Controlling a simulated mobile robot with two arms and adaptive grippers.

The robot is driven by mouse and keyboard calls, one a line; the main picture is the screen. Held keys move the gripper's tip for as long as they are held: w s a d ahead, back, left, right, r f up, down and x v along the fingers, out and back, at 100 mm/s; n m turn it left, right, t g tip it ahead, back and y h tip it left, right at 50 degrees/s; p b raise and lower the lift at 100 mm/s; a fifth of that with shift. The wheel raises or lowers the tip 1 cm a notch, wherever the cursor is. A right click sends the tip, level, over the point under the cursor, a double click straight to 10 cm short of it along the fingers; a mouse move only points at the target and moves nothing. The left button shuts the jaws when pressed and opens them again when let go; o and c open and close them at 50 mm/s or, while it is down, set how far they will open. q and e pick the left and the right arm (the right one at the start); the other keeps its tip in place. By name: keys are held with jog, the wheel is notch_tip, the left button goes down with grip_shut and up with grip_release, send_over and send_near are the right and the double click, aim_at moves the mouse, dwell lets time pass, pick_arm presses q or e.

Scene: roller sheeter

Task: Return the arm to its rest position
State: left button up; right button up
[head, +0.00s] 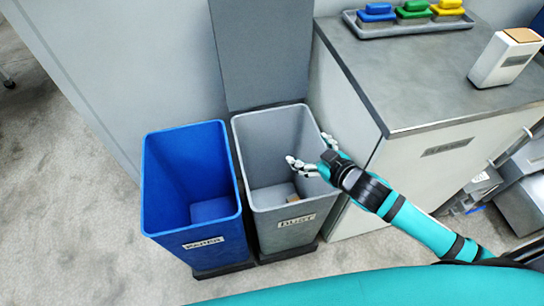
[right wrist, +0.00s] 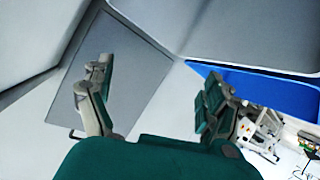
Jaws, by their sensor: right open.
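My right arm reaches in from the lower right in the head view. Its gripper (head: 312,153) is over the right part of the open grey bin (head: 250,140), fingers spread and nothing between them. The right wrist view also shows the gripper (right wrist: 155,95) with its fingers wide apart and empty. A small tan object (head: 292,197) lies low inside the grey bin, partly hidden by the bin's front wall. My left gripper is not in view.
A blue bin (head: 195,175) stands left of the grey bin, whose grey lid (head: 262,50) is raised behind it.

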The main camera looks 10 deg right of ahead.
jog(key=s+f+m+g+h, duration=0.2)
jog(key=s+g, duration=0.2)
jog(key=s, duration=0.7)
jog(key=s+f+m+g+h, duration=0.1)
jog(key=s+f+m+g, duration=0.3)
jog(key=s, duration=0.7)
notch_tip(320, 180, down, 22)
jog(key=s+n+g+p, duration=0.2)
jog(key=p, duration=0.1)
jog(key=s+d+f+p, duration=0.1)
jog(key=s+f, duration=0.5)
jog(key=s, duration=0.2)
jog(key=s+d+f+g+p, duration=0.1)
jog(key=s+d+f, duration=0.1)
jog(key=s+f, duration=0.5)
jog(key=shift+s+d+f+h, duration=0.2)
jog(key=shift+s+d+h, duration=0.1)
jog(key=shift+s, duration=0.4)
